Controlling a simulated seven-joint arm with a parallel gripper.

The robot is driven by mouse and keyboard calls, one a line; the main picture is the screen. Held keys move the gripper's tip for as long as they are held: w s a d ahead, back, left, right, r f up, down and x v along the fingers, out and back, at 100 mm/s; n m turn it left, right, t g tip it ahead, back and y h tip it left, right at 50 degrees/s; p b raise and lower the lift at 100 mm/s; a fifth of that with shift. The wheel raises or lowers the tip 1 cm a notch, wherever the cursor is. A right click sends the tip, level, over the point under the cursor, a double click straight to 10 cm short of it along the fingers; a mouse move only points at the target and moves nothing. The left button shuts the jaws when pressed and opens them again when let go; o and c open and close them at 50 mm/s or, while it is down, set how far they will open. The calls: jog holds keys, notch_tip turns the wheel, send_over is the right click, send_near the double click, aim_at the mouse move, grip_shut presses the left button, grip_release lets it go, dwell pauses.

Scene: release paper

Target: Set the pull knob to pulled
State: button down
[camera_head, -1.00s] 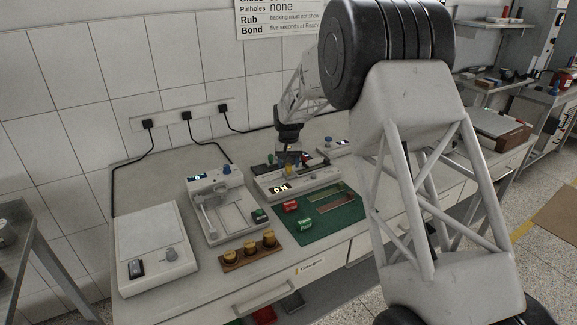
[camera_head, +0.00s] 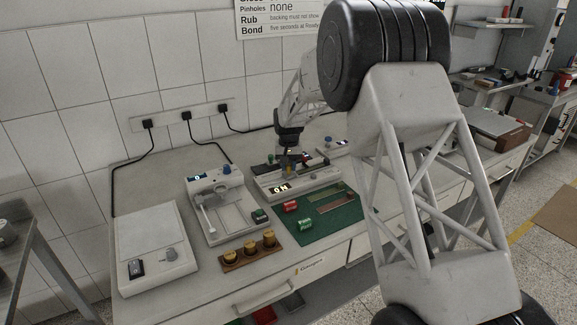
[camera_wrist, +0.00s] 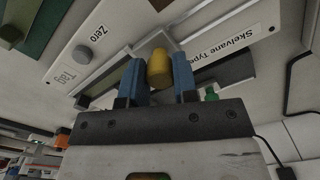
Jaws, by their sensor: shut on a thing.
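The pull knob, a yellow cylinder (camera_wrist: 159,68), stands on a light grey instrument (camera_head: 302,185) at the middle of the bench. My gripper (camera_head: 289,168) reaches down onto this instrument from above. In the wrist view its two blue fingertips (camera_wrist: 159,74) sit on either side of the knob and are shut on it. The knob's rounded end shows between them, and its base is hidden. In the head view the fingers largely hide the knob.
A green mat (camera_head: 325,216) with small red and green blocks lies in front. A grey device with a lever (camera_head: 221,205) stands to the left, and a wooden rack with several yellow-topped pieces (camera_head: 248,252) is in front of it. A white balance-like box (camera_head: 152,252) is far left.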

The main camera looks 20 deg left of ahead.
jog(key=shift+a, duration=0.1)
jog(key=s+a, duration=0.6)
jog(key=c, duration=0.9)
grip_release()
jog(key=shift+d, duration=0.1)
jog(key=shift+r, duration=0.1)
jog(key=shift+r, duration=3.8)
